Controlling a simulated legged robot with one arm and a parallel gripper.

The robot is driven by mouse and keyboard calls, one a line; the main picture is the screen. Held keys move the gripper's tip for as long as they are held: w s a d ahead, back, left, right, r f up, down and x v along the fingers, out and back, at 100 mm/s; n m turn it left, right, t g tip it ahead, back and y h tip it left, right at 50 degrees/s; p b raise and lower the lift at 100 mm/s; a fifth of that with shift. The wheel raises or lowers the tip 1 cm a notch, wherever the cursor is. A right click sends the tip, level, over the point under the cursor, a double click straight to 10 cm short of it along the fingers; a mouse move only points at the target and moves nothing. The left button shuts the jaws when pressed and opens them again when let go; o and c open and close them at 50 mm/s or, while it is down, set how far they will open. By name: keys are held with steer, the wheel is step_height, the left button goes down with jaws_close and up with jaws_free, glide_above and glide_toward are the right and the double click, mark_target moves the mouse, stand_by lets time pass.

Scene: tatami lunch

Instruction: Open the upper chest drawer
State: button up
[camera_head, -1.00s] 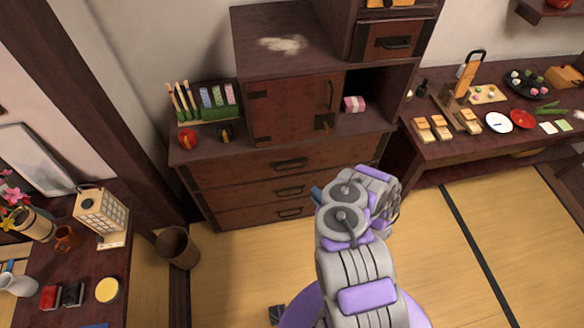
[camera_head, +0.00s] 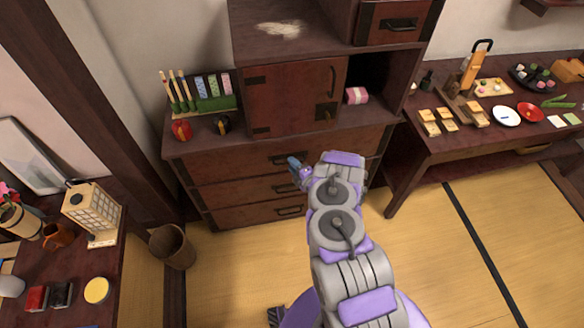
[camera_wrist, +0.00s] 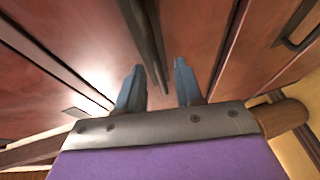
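The chest's upper drawer (camera_head: 225,168) is a wide dark red-brown front below the cabinet top, and it looks shut. Its dark bar handle (camera_head: 282,159) is partly hidden behind my gripper. My gripper (camera_head: 296,166) is at the front of this drawer, at the handle. In the wrist view my gripper (camera_wrist: 159,78) is open, with two blue-grey fingers apart. The dark handle (camera_wrist: 146,40) runs down the picture toward the gap between them. I cannot tell whether the fingers touch it.
Lower drawers (camera_head: 235,192) with similar handles lie below, looking shut. A cupboard door (camera_head: 292,95) is above. A low table (camera_head: 440,150) with food stands right, a dark table with a lantern (camera_head: 92,212) left, and a waste basket (camera_head: 172,246) near the chest. Tatami floor (camera_head: 420,250) is clear on the right.

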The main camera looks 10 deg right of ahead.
steer(key=shift+w+a, duration=0.25)
steer(key=shift+w, duration=0.2)
jaws_close()
steer(key=shift+f, duration=0.1)
steer(key=shift+s+f, duration=0.1)
steer(key=shift+s, duration=0.05)
stand_by(1.0)
